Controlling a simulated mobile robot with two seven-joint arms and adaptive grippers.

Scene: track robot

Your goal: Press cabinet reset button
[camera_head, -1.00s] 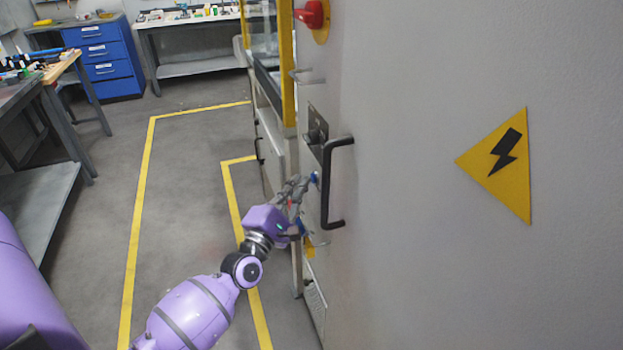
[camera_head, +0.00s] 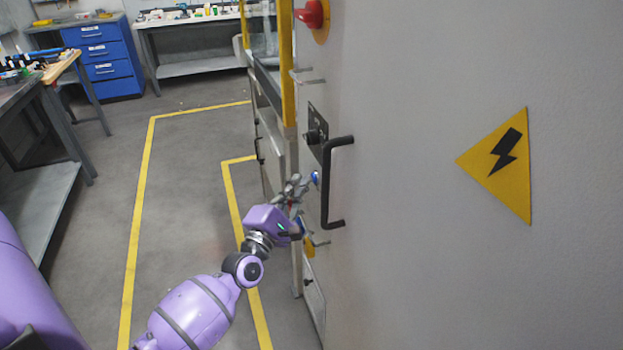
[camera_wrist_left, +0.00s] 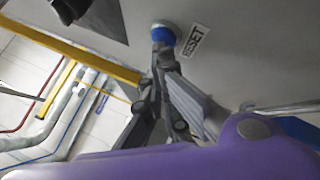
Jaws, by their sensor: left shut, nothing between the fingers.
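The blue reset button (camera_head: 315,177) sits on the side of the grey cabinet (camera_head: 420,90), just left of a black handle. In the left wrist view the round blue button (camera_wrist_left: 163,34) has a pale rim, with a RESET label (camera_wrist_left: 195,40) beside it. My left gripper (camera_head: 299,184) is shut and empty, its fingertips right at the button. In the left wrist view the fingertips (camera_wrist_left: 159,47) overlap the button's lower edge. I cannot tell whether they touch it or whether it is pushed in. My right gripper is not in view.
The black handle (camera_head: 327,185) stands out close to the button. A red knob (camera_head: 312,14) is above and a yellow warning triangle (camera_head: 503,165) is to the right. A workbench (camera_head: 45,200) stands at the left. The floor between is clear.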

